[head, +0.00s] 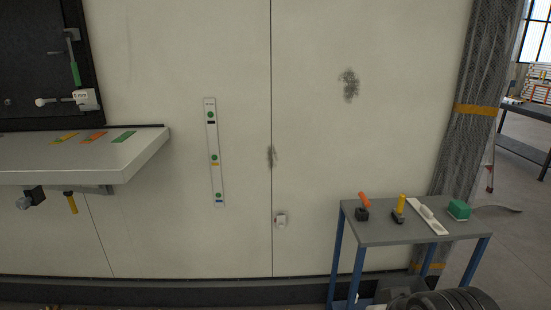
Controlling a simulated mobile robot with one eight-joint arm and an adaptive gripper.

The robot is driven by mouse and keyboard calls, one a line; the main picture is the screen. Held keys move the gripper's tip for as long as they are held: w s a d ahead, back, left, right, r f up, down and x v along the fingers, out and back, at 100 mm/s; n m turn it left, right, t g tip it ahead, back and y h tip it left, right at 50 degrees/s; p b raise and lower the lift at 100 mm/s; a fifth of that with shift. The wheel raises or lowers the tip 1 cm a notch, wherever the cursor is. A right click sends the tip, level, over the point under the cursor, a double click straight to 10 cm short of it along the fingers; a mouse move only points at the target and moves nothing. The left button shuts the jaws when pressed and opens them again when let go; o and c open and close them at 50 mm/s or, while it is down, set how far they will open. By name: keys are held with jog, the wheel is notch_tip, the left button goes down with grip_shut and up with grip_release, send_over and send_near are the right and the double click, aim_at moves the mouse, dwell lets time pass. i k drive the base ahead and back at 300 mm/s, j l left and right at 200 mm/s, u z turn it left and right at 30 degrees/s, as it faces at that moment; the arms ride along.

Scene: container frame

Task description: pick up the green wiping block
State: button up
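The green wiping block (459,209) sits on the right end of a small grey-topped table (385,235) with blue legs, at the lower right of the head view. It is a small green block, and nothing covers it from this side. It stands just right of a white flat tool with a handle (428,216), with a small gap between them. My gripper's fingers do not show in this view.
An orange-handled tool (364,203) and a yellow-handled tool (400,208) stand further left on the table. A pale wall with dark smudges (349,85) rises behind. A mesh curtain (470,110) hangs behind the right side. A shelf (75,160) juts out at left.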

aim_at(460, 211)
jog(key=i+l, duration=0.2)
jog(key=l, duration=0.15)
jog(key=i+l+u, duration=0.15)
jog(key=l, duration=0.2)
jog(key=i+l, duration=0.25)
jog(key=l, duration=0.15)
jog(key=i+l+u, duration=0.1)
jog(key=l, duration=0.25)
jog(key=i+l, duration=0.25)
jog(key=l, duration=0.15)
jog(key=i+l+u, duration=0.15)
jog(key=l, duration=0.25)
jog(key=i+l, duration=0.15)
jog(key=l, duration=0.25)
